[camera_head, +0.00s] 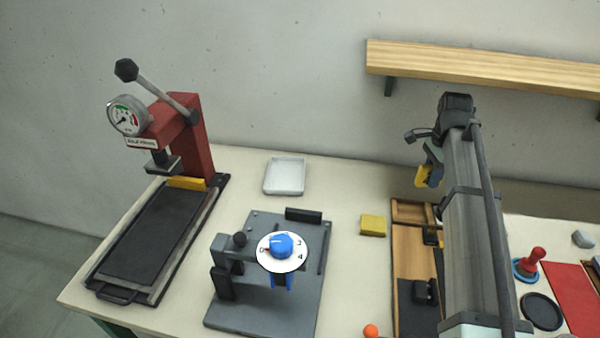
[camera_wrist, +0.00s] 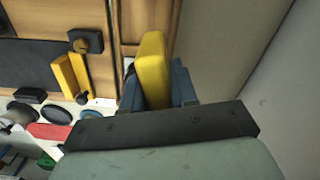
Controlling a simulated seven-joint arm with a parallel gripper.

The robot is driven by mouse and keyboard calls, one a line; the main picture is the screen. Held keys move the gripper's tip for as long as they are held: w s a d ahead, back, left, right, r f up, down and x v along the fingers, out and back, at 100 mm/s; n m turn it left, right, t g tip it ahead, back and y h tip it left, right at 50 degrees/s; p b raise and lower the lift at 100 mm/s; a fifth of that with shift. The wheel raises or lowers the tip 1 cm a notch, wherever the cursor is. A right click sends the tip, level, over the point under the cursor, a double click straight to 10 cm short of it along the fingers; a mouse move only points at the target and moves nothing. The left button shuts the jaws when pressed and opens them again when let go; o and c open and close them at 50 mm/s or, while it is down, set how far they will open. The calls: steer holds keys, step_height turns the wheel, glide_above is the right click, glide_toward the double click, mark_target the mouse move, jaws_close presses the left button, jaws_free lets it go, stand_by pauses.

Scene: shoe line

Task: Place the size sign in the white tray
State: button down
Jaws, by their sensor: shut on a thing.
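My gripper (camera_head: 429,176) is shut on a yellow piece that I take to be the size sign (camera_head: 421,182), raised above the back of the table at the right. In the wrist view, the yellow sign (camera_wrist: 153,68) sits between the two blue-grey fingers of my gripper (camera_wrist: 157,80); no marking can be read on it. The white tray (camera_head: 285,176) lies flat at the back of the table, left of my gripper and well apart from it. The tray looks empty.
A red press (camera_head: 185,140) with a lever stands left of the tray. A grey fixture with a numbered dial (camera_head: 283,252) stands in front of it. A yellow block (camera_head: 373,225) lies beside the wooden organizer (camera_head: 412,250). A wooden shelf (camera_head: 480,68) is on the wall.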

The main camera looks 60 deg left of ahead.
steer(key=s+a+r+n, duration=0.2)
steer(key=s+a+n, duration=0.2)
steer(key=s+a, duration=2.05)
steer(key=m, duration=0.7)
glide_above(295, 184)
step_height(295, 184, down, 9)
steer(key=shift+f, duration=0.1)
steer(key=shift+f, duration=0.2)
steer(key=c, duration=0.9)
jaws_free()
steer(key=shift+r, duration=0.1)
step_height(295, 184, up, 12)
steer(key=shift+r, duration=0.15)
